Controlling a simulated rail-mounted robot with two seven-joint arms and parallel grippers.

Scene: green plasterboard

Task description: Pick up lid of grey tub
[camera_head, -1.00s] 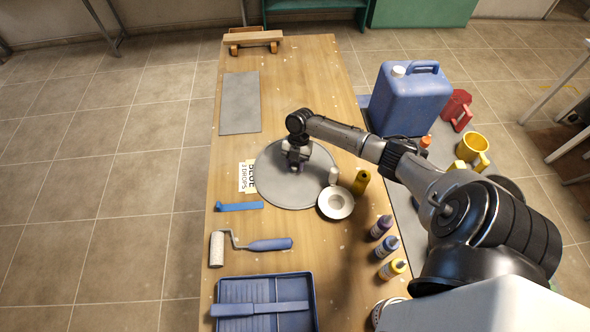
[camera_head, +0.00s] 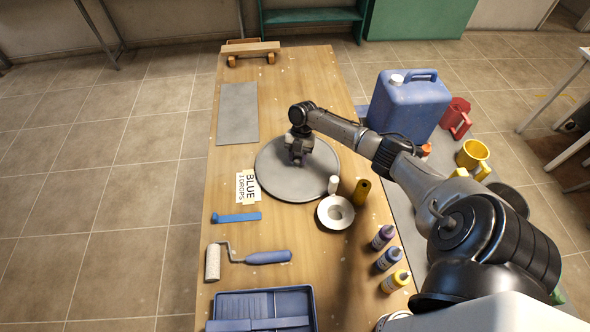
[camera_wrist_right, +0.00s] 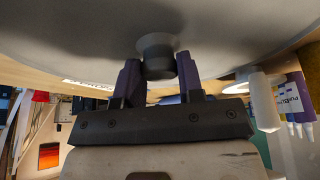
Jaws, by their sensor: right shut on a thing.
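The lid (camera_head: 290,186) is a large round grey disc with a small central knob, in the middle of the wooden table in the head view. In the right wrist view the lid (camera_wrist_right: 230,35) fills the top, and its dark knob (camera_wrist_right: 156,56) sits between my fingers. My right gripper (camera_head: 298,160) comes from above and is shut on the knob; it also shows in the right wrist view (camera_wrist_right: 157,75). The lid hides whatever of the tub lies under it, and I cannot tell whether it is raised. My left gripper is not in view.
A roller (camera_head: 265,257) and blue tray (camera_head: 262,305) lie nearer. A blue jerrycan (camera_head: 408,105) stands right.

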